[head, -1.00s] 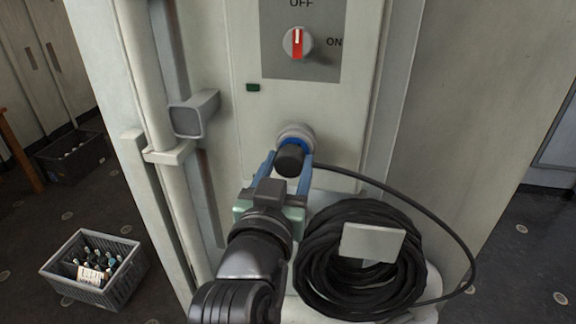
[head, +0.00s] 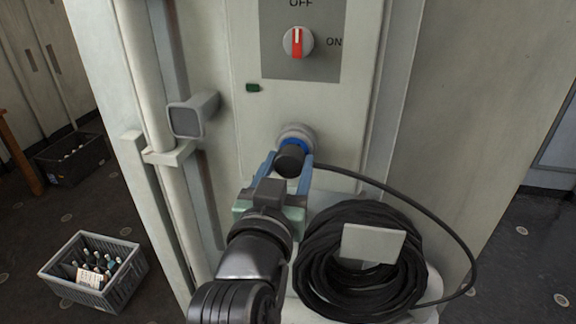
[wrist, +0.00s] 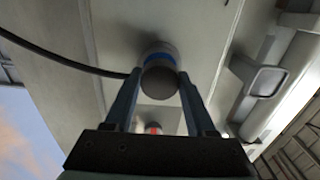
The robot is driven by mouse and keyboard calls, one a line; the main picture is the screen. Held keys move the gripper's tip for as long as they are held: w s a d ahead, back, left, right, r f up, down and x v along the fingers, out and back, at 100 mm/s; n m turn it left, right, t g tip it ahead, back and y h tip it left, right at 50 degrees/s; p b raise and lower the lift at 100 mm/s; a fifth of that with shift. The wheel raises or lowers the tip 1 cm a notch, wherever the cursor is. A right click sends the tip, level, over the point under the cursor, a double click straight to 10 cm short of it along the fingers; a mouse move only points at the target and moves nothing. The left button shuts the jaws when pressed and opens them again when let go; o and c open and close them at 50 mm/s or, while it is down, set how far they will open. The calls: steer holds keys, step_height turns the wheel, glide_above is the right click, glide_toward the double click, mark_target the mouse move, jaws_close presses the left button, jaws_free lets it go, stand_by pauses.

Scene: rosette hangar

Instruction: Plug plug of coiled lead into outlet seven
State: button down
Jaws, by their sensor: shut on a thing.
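My gripper (head: 290,166) is shut on the black plug (head: 289,160) with a blue ring. The plug sits at the round grey outlet (head: 297,130) on the cabinet front, with its blue ring against the outlet's rim; how deep it is seated I cannot tell. In the wrist view the plug (wrist: 160,83) is between the two blue fingers (wrist: 158,95), end-on, hiding most of the outlet. The black lead runs from the plug to the right and down to the coil (head: 355,262), which hangs on the cabinet behind a pale plate (head: 372,243). No outlet number is readable.
A small green indicator (head: 253,88) looks dark. A grey handle (head: 192,115) juts out at left. A crate of bottles (head: 94,272) stands on the floor at lower left.

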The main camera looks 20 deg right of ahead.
steer(key=shift+w+d, duration=0.35)
steer(key=shift+w, duration=0.1)
steer(key=shift+c, duration=0.7)
jaws_free()
steer(key=b+v, duration=0.1)
steer(key=v, duration=1.2)
steer(key=shift+b, duration=0.3)
steer(key=s+a+r+n+t+y, duration=0.1)
steer(key=a+r+n+t+y, duration=0.1)
steer(key=r, duration=0.7)
steer(key=a+r+n+t+y, duration=0.2)
steer(key=a+r+t+y, duration=0.2)
steer(key=r, duration=0.5)
steer(key=s+a+r+n+t+y, duration=0.1)
steer(key=a+r+n+t+y, duration=0.1)
steer(key=r+t, duration=0.4)
step_height(320, 180, up, 3)
steer(key=shift+s+a+r+n+y, duration=0.1)
steer(key=shift+s+a+n+y, duration=0.3)
steer(key=shift+a+y, duration=0.55)
